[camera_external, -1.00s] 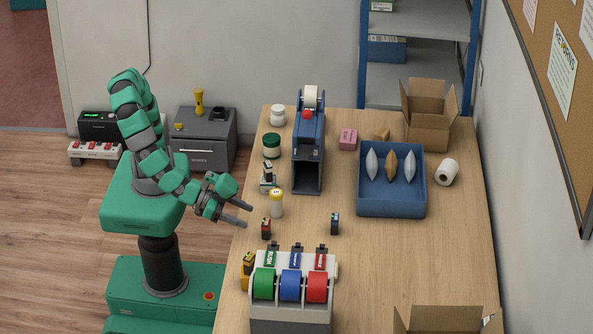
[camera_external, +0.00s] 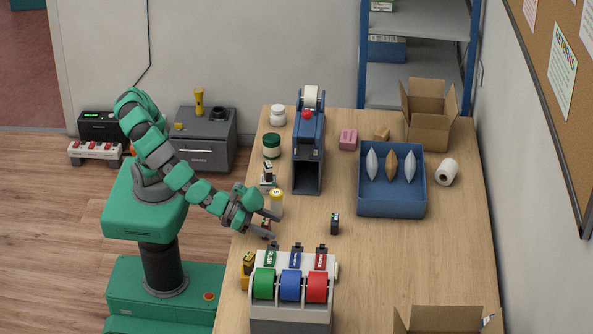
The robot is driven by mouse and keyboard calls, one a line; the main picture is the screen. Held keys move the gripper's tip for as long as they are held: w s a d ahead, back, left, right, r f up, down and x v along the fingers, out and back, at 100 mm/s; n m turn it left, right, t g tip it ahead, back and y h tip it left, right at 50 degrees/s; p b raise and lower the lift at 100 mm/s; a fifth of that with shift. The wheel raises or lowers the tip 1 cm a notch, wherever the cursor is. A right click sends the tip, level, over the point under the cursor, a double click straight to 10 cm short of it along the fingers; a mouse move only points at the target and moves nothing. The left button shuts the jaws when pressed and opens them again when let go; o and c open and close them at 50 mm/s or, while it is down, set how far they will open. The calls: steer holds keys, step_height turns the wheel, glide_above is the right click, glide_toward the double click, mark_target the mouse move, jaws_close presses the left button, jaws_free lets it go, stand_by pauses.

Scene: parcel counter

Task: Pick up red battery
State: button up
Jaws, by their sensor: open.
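The red battery (camera_external: 267,224) stands on the wooden counter near its left edge, a small dark red block with a dark top. My gripper (camera_external: 274,227) is open, with one finger on the far side of the battery and the other on the near side. The fingers partly hide the battery. I cannot tell whether either finger touches it.
A white and yellow bottle (camera_external: 277,203) stands just behind my gripper. A tape rack (camera_external: 291,312) with green, blue and red rolls is in front. A dark battery-like block (camera_external: 335,223) stands to the right.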

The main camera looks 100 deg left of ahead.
steer(key=shift+w+d+f, duration=0.1)
steer(key=shift+w+f, duration=0.1)
steer(key=shift+w, duration=0.3)
steer(key=c, duration=1.1)
steer(key=shift+r, duration=0.15)
